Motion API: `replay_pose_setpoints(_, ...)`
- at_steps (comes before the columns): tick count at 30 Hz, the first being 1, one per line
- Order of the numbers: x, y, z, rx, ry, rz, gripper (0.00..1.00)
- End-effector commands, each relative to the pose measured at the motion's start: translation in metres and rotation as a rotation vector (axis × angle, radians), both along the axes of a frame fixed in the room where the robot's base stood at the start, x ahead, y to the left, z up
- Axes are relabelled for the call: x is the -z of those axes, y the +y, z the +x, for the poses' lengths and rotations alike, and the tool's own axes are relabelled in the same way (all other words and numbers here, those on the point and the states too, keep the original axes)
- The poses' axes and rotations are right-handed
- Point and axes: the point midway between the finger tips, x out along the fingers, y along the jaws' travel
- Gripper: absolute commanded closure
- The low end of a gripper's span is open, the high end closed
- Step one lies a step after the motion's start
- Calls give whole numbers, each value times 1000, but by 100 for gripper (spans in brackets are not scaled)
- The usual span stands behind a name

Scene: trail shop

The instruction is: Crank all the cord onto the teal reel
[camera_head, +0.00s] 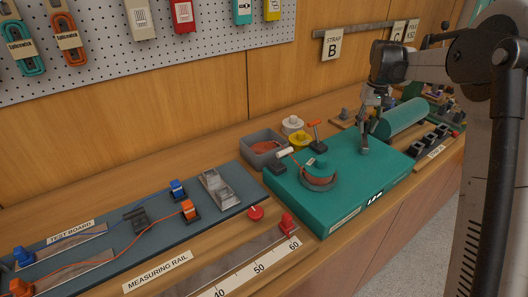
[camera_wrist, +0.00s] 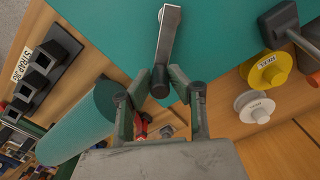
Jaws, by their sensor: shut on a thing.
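The teal reel (camera_head: 322,160) sits on a broad teal base (camera_head: 345,200) in the head view. Orange-red cord (camera_head: 318,183) shows around the reel's lower part, and a strand runs from the reel toward a white roller (camera_head: 285,153). More cord lies in a grey bin (camera_head: 262,134). A grey metal crank arm (camera_head: 364,141) stands at the base's far right part; it also shows in the wrist view (camera_wrist: 168,40). My gripper (camera_head: 366,118) is above it, with its fingers closed around the crank's dark round knob (camera_wrist: 160,90). Any link between crank and reel is hidden.
A teal cylinder (camera_head: 402,118) lies close right of my gripper. Yellow (camera_head: 300,138) and white (camera_head: 292,124) spools and an orange-topped lever (camera_head: 315,126) stand behind the base. A test board (camera_head: 100,225) and measuring rail (camera_head: 225,280) fill the left bench.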

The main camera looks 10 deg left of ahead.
Motion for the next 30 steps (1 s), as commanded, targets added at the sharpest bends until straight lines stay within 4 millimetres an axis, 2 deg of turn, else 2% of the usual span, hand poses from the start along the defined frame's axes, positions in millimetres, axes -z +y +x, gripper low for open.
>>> replay_pose_setpoints(4, 2, -10, -4, 1, 7, 2, 100)
replay_pose_setpoints(11, 1, -15, -5, -1, 6, 2, 100)
replay_pose_setpoints(22, 2, -36, -20, -1, 6, 3, 100)
replay_pose_setpoints(30, 1, -41, -26, -2, 5, 3, 100)
